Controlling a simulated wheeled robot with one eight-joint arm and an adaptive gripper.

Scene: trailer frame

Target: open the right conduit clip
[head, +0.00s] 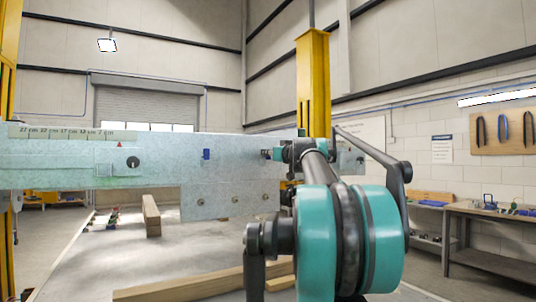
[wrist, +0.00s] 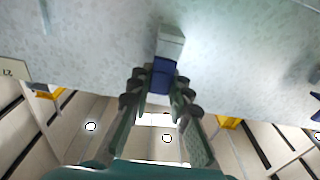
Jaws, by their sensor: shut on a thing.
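The long grey frame beam (head: 60,160) crosses the head view. A blue clip (head: 206,154) sits on its face, left of my gripper (head: 275,154). My gripper is at the beam face farther right, where the right conduit clip (head: 265,154) shows only as a small dark blue bit, mostly hidden. In the wrist view my gripper (wrist: 160,94) is shut on the blue part of the clip (wrist: 162,77), a finger on each side. A pale grey block (wrist: 170,42) adjoins the blue part on the beam face. Whether the clip is open cannot be told.
A blue piece (wrist: 316,105) shows at the wrist view's right edge. Wooden beams (head: 190,287) lie on the table (head: 110,260) below. A yellow post (head: 314,85) stands behind my gripper. A workbench (head: 490,215) stands at the far right.

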